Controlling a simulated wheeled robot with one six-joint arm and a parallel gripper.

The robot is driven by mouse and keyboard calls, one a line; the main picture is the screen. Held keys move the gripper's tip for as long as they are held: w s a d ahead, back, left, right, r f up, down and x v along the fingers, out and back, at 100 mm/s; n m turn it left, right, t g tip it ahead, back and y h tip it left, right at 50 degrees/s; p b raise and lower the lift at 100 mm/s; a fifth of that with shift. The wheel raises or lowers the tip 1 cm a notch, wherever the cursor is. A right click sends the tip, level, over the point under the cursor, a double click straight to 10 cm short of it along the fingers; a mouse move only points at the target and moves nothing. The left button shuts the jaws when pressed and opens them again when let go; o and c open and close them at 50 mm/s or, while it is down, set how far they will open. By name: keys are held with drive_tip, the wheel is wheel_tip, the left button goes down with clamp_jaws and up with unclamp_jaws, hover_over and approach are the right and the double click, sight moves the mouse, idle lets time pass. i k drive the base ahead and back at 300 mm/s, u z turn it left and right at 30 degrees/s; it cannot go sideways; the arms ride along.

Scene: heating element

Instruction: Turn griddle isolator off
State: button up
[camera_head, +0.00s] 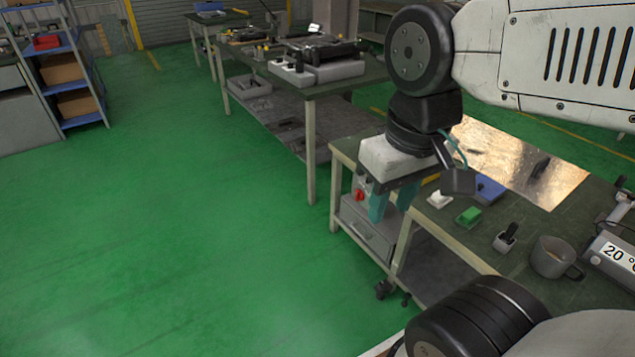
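A red rotary knob (359,195), which looks like the isolator, sits on a pale box at the left end of the workbench, above a grey drawer unit (366,230). Its exact setting is too small to read. A shiny metal plate (490,160), perhaps the griddle, lies on the bench top. My gripper (391,208) points down with two teal fingers spread apart and nothing visible between them. It appears just right of the red knob in the picture; I cannot tell the depth gap. The gripper body hides part of the bench corner.
Another table (330,88) stands behind. The green floor (180,220) at left is clear.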

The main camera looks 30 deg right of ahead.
sight(359, 194)
drive_tip(key=z, duration=0.15)
drive_tip(key=i, duration=1.2)
drive_tip(key=z, duration=0.3)
